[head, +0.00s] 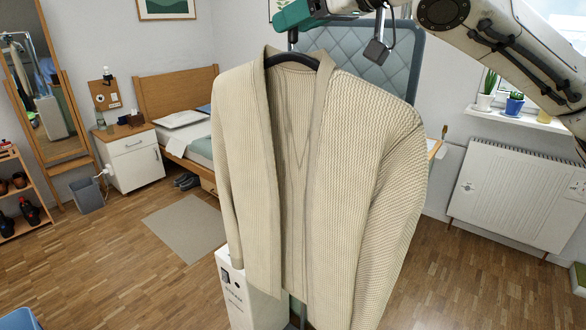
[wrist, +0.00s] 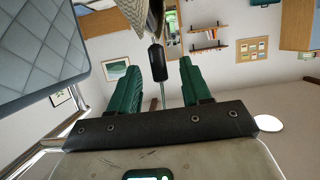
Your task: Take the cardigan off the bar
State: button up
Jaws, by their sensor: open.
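The cream knit cardigan (head: 330,170) hangs upright and open-fronted in the middle of the head view, on a black hanger (head: 292,58). In the wrist view only a small part of the cardigan (wrist: 150,15) shows at the top. The hanger's black neck (wrist: 158,64) and thin metal hook stem lie between my fingertips there. My gripper (head: 296,14) is at the top of the head view, right above the hanger. Its green fingers (wrist: 158,68) are open, with a gap on each side of the neck. I cannot make out the bar or the hook's top.
A padded blue-grey board (head: 400,70) stands close behind the cardigan and at the left of the wrist view (wrist: 40,45). A white box-shaped unit (head: 245,295) stands below. A bed (head: 178,85), white cabinet (head: 133,160) and radiator (head: 515,195) are farther back.

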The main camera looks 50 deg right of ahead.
grip_shut()
dwell(0.3)
dwell(1.1)
